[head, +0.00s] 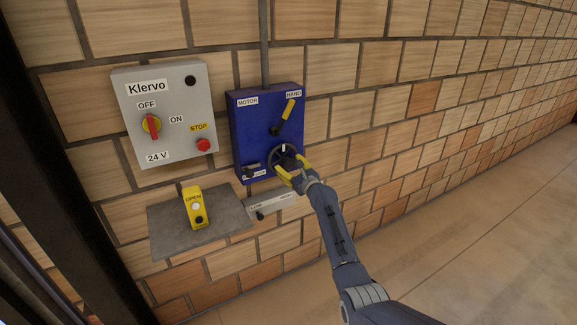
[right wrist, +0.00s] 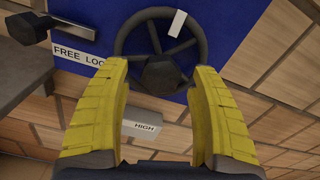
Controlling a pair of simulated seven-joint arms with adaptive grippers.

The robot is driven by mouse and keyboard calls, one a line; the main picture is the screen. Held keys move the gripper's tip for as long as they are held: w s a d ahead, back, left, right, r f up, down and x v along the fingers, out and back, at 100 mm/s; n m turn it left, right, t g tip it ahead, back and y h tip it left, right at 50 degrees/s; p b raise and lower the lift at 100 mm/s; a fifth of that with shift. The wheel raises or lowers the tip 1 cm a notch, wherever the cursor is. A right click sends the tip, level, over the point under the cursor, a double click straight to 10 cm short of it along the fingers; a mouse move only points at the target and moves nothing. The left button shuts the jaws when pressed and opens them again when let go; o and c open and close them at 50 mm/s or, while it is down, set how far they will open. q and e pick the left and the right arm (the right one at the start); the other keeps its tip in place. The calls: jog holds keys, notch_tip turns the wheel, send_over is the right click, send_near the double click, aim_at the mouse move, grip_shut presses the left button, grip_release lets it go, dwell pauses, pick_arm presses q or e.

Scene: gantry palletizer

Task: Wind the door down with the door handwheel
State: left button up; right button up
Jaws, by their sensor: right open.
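The dark door handwheel (head: 272,156) is on the lower right of the blue box (head: 262,118) on the brick wall. In the right wrist view the handwheel (right wrist: 120,42) shows spokes, a dark hub and a white mark on the upper right of its rim. My right gripper (head: 291,171) has yellow fingers and is open at the wheel's lower right side. In the right wrist view its fingertips (right wrist: 158,67) stand apart on either side of the hub. I cannot tell whether they touch the wheel. My left gripper is not in view.
A yellow selector lever (head: 288,109) points up toward the HAND label. A small lever (right wrist: 27,28) sits by the FREE/LOCK label. A grey Klervo box (head: 171,140), a grey shelf (head: 168,238) with a yellow OPEN pendant (head: 194,208), and a low/high rail (head: 283,204) are nearby.

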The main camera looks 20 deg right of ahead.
jog(key=shift+w+a, duration=0.1)
jog(key=shift+w, duration=0.4)
jog(key=c, duration=1.3)
